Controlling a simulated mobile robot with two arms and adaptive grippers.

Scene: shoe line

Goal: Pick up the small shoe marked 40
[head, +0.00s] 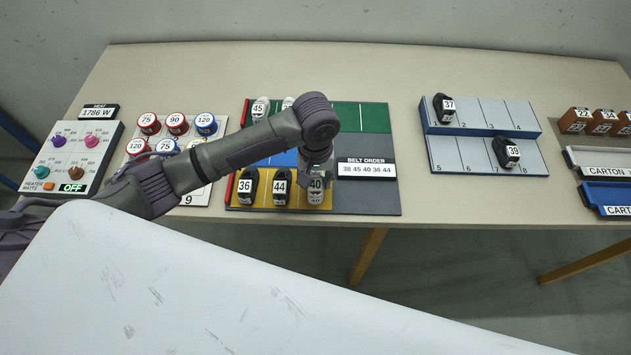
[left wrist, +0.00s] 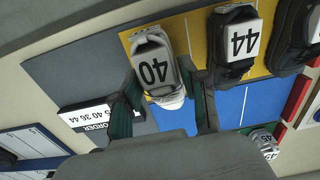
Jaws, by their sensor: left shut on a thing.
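The small shoe marked 40 (head: 316,195) is light grey and white, at the right end of the yellow strip on the sorting board (head: 390,195). In the left wrist view, the shoe marked 40 (left wrist: 153,65) sits between the two dark green fingers. My left gripper (head: 317,172) reaches down over it and is shut on it; it also shows in the left wrist view (left wrist: 165,103). I cannot tell whether the shoe is clear of the board. My right gripper is not in view.
Dark shoes marked 44 (head: 280,187) and 36 (head: 246,186) stand close by on the yellow strip. A white shoe marked 45 (head: 260,108) is on the green strip. The belt order sign (head: 367,169) lies just right of the gripper. A numbered rack (head: 470,152) holds shoes 37 and 39.

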